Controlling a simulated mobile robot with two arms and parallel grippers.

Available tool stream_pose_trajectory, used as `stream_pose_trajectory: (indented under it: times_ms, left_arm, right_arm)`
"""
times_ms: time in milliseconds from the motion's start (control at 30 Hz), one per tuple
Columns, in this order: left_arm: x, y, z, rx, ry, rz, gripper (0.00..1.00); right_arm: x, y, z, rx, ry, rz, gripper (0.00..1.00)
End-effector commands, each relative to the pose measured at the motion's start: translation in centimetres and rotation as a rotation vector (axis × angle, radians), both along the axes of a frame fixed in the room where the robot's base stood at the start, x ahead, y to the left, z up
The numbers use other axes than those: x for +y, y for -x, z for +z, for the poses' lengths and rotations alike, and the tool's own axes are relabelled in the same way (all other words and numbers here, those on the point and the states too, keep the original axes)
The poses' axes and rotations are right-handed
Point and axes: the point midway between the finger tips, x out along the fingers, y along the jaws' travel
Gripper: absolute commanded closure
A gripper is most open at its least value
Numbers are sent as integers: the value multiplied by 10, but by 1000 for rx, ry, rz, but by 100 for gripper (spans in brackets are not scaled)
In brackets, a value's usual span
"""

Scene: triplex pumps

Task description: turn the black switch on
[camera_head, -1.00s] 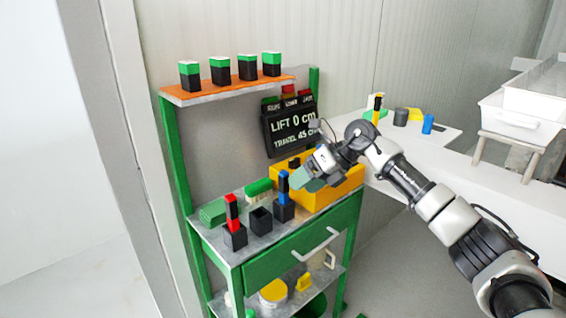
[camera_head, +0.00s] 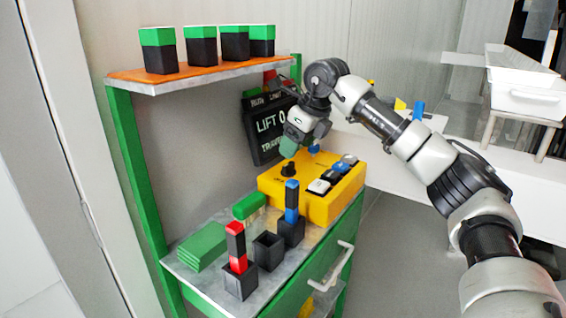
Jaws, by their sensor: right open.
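The black switch is a small rotary knob (camera_head: 289,169) on the top left of the yellow box (camera_head: 325,207), at the back of the green workbench. My right gripper (camera_head: 289,147) has greenish fingertips and hangs just above and behind the knob in this view. It appears apart from it and holds nothing visible. It is open, though the gap between its fingers is hard to make out. The arm comes in from the right. My left gripper is not in view.
The yellow box also carries a row of white, dark and blue buttons (camera_head: 319,187). In front stand black holders, with a red-black piece (camera_head: 237,247) and a blue-black piece (camera_head: 291,201). A dark display board (camera_head: 265,128) is behind. An orange shelf (camera_head: 190,70) holds several green-black blocks.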

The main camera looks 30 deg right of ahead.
Motion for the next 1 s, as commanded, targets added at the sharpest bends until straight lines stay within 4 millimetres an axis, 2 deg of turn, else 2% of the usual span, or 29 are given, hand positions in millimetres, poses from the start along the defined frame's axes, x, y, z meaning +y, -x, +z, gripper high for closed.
stream_pose_trajectory:
  times_ms: [100,300,467,700,1000]
  left_arm:
    - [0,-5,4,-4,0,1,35]
    - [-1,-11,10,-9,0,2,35]
    - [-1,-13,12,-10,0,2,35]
    - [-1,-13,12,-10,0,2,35]
    - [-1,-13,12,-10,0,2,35]
  right_arm:
    - [3,-7,-21,4,0,1,32]
    - [8,-17,-45,2,0,0,32]
    - [9,-20,-53,1,0,0,32]
    - [9,-20,-54,0,0,1,32]
    - [9,-20,-53,0,-1,0,78]
